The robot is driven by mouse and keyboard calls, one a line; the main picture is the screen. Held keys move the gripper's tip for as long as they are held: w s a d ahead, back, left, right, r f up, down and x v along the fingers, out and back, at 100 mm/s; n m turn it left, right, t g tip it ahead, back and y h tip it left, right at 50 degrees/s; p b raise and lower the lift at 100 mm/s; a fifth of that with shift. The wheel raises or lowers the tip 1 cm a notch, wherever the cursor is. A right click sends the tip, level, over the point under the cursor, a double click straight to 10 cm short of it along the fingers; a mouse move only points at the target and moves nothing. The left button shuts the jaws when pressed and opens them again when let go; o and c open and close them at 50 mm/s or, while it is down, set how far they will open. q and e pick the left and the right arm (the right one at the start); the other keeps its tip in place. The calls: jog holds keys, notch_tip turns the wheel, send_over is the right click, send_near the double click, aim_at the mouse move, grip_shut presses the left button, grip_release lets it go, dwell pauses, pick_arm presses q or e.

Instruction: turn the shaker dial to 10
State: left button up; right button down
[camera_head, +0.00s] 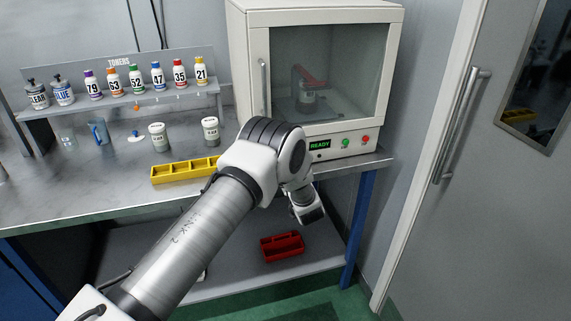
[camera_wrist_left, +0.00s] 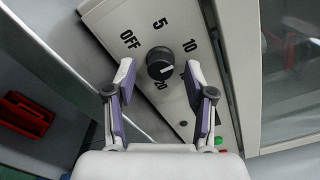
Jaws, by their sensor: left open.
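The shaker (camera_head: 320,70) is a white cabinet with a glass door on the bench at the back, its display (camera_head: 320,146) reading READY. Its round black dial (camera_wrist_left: 160,63) shows in the left wrist view on a light panel (camera_wrist_left: 118,22), with labels OFF, 5, 10 and a partly covered 20. A pale mark on the dial appears to point right and slightly down, between 10 and 20, but it is small. My left gripper (camera_wrist_left: 158,68) is open, its two fingers on either side of the dial; contact cannot be told. In the head view my arm hides the dial.
A yellow divided tray (camera_head: 185,171) and white jars (camera_head: 211,131) stand on the bench (camera_head: 60,205) left of my arm. Toner bottles line a rack (camera_head: 150,98). A red tray (camera_head: 282,246) lies on the lower shelf. A grey door (camera_head: 480,180) is at the right.

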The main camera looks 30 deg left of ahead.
pick_arm(q)
jog(key=v, duration=1.2)
jog(key=s+f+g+h, duration=0.3)
jog(key=s+f+h, duration=0.4)
jog(key=s+f, duration=1)
jog(key=s+d+f+n+g+h, duration=0.2)
jog(key=s+n, duration=0.5)
jog(key=s, duration=0.4)
jog(key=s+d+f+n+g+h, duration=0.3)
jog(key=s+d+n+g+h, duration=0.2)
jog(key=s, duration=0.6)
jog(key=d+n+g, duration=0.1)
jog(key=d+n, duration=0.1)
jog(key=d, duration=0.1)
jog(key=shift+n+g, duration=0.3)
jog(key=shift+f, duration=0.1)
